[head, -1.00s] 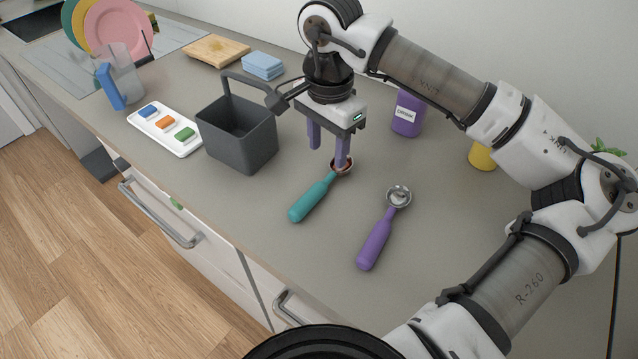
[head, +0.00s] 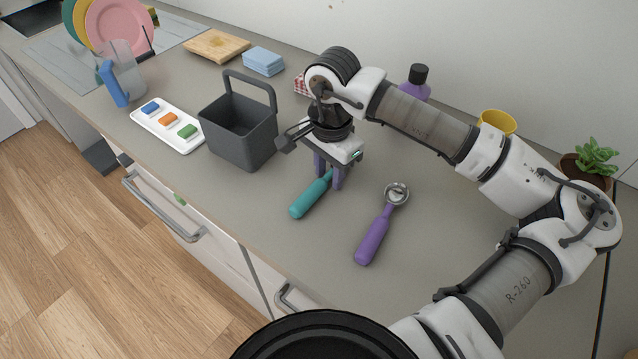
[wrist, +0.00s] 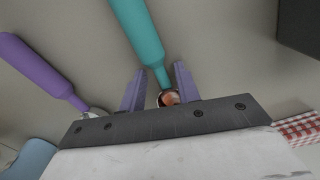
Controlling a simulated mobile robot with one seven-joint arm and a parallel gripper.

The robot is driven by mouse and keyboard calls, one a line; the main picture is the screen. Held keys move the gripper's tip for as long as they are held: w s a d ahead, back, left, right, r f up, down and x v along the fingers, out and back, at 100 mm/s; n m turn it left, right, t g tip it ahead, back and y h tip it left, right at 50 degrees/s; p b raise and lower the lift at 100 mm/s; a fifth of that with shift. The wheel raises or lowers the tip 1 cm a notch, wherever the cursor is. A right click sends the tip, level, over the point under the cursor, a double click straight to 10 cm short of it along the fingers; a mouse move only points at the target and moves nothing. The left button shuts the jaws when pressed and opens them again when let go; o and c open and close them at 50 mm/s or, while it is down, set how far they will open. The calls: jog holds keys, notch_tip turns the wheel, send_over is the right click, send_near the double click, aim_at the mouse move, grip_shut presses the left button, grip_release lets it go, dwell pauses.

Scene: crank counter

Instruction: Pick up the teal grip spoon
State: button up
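The teal grip spoon (head: 311,199) lies on the counter, its handle pointing toward the counter's front edge. My gripper (head: 329,186) is low over its far end, pointing down, and hides the bowl in the head view. In the wrist view the teal spoon (wrist: 138,32) runs down between the two purple fingers of my gripper (wrist: 159,84). A gap shows on each side of its neck, so the fingers are open and around it. Part of its copper-coloured bowl shows there. Whether the fingertips reach the counter is unclear.
A purple-handled scoop (head: 374,239) lies to the right, also in the wrist view (wrist: 38,68). A dark grey basket (head: 240,145) with a raised handle stands to the left. A white tray (head: 180,148) holds small coloured blocks. The counter in front of the spoons is clear.

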grip_shut()
